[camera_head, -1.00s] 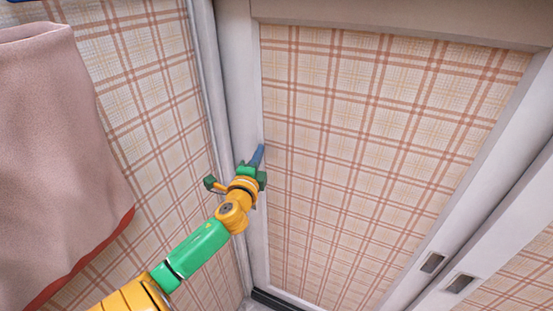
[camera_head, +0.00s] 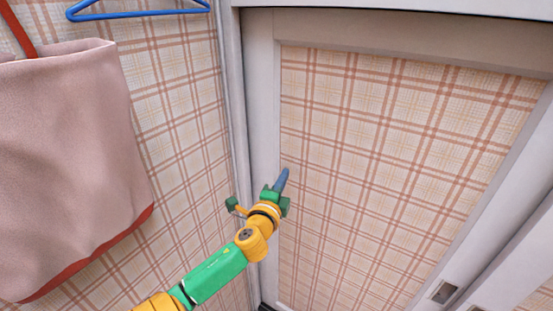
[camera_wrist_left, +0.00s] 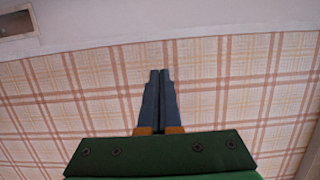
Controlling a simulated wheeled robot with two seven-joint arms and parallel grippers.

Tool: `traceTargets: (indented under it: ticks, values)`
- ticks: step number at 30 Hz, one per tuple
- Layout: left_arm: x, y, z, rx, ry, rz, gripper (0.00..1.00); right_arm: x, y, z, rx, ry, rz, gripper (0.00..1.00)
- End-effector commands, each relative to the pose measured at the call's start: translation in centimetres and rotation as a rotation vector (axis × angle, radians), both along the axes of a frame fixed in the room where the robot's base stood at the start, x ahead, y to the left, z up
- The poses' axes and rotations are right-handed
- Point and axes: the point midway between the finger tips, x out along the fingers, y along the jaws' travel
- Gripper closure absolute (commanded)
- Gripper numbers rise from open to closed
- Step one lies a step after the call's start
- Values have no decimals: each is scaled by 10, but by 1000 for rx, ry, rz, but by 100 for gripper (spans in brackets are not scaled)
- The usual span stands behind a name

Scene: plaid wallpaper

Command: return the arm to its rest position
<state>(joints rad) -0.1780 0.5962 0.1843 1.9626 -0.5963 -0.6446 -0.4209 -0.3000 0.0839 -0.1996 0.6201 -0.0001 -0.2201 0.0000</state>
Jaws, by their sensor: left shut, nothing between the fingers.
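My left gripper (camera_head: 282,180) is at the end of the green and yellow arm, which comes in from the bottom left of the head view. Its blue-grey fingers point up, in front of the left edge of the plaid door panel. In the left wrist view the two fingers (camera_wrist_left: 159,85) lie side by side, closed and empty, with the plaid surface beyond them. I cannot tell whether the fingertips touch the door. My right gripper is not in view.
A plaid door panel (camera_head: 400,150) in a white frame fills the right side, with a recessed handle (camera_head: 443,292) low down. A pink bag (camera_head: 75,160) with red trim hangs at the left. A blue hanger (camera_head: 138,12) is at the top left.

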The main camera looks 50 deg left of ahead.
Motion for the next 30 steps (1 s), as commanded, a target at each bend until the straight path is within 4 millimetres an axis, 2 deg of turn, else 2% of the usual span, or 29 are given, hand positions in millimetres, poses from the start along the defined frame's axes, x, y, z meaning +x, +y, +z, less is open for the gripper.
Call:
traceTargets:
  ticks: [12,17,19,20,22,23,24,25,26,27,28,30]
  values:
    - [-57,-33,-2,-3,2,0,100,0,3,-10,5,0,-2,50]
    - [-62,-36,-1,-2,1,1,100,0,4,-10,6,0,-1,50]
    - [-61,-34,-12,-25,20,2,100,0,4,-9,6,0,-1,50]
    - [-60,-33,-24,-50,39,4,100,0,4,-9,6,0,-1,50]
    - [-59,-31,-73,-153,117,12,100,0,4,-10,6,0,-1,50]
    - [-60,-31,-102,-216,160,19,100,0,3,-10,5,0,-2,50]
    - [-66,-34,-144,-309,224,29,100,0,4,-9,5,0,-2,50]
    - [-71,-39,-176,-383,270,40,100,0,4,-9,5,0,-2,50]
    - [-79,-45,-208,-457,315,52,100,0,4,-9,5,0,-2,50]
    - [-93,-56,-248,-554,375,73,100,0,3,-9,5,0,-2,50]
    - [-105,-65,-276,-626,418,93,100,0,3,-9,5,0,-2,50]
    - [-140,-92,-338,-794,515,148,100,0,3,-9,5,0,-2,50]
